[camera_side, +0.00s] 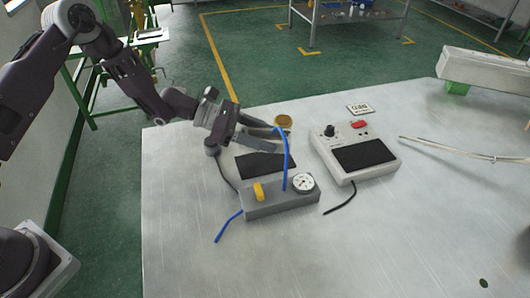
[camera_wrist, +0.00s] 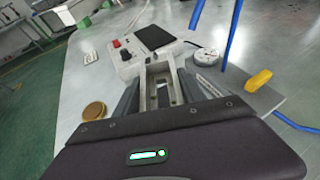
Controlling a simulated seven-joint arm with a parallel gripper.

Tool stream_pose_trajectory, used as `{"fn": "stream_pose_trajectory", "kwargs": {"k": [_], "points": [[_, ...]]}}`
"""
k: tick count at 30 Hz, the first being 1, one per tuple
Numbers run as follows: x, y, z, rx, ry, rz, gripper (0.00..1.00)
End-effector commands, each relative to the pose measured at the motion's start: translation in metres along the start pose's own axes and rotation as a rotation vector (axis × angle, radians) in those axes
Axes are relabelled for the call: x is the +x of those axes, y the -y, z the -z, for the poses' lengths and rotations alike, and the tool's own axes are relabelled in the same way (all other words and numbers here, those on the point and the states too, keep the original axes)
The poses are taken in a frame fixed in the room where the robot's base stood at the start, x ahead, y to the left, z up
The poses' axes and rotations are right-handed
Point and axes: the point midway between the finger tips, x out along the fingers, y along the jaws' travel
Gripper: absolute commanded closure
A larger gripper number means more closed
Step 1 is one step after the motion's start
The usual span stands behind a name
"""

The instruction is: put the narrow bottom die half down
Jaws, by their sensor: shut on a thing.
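The narrow bottom die half (camera_wrist: 159,71) is a light grey metal block with a recess, seen between my fingers in the wrist view. My gripper (camera_wrist: 166,80) is shut on it. In the side view my gripper (camera_side: 272,139) reaches in from the left over the table, low above the back edge of a dark mat (camera_side: 265,167). There the fingers mostly hide the die half. I cannot tell whether the block touches the surface under it.
A grey box with a gauge, yellow knob and blue hoses (camera_side: 281,203) stands in front of the mat. A white control unit (camera_side: 353,152) stands to the right. A round golden tin (camera_side: 283,121) and a small display card (camera_side: 359,109) lie behind. The front table (camera_side: 400,245) is clear.

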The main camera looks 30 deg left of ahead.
Motion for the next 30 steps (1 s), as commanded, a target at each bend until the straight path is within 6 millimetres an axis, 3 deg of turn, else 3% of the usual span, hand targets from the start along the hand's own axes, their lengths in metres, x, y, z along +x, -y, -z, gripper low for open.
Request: {"fn": "stream_pose_trajectory", "kwargs": {"k": [10, 22, 23, 25, 30], "points": [[0.021, 0.0, 0.05, -0.001, 0.003, 0.0, 1.0], [0.023, -0.001, 0.055, 0.002, 0.004, -0.001, 1.0], [0.023, -0.001, 0.056, 0.002, 0.001, -0.001, 0.47], [0.023, -0.001, 0.055, 0.001, 0.001, -0.001, 0.33], [0.023, -0.001, 0.055, 0.001, 0.001, -0.001, 0.31]]}}
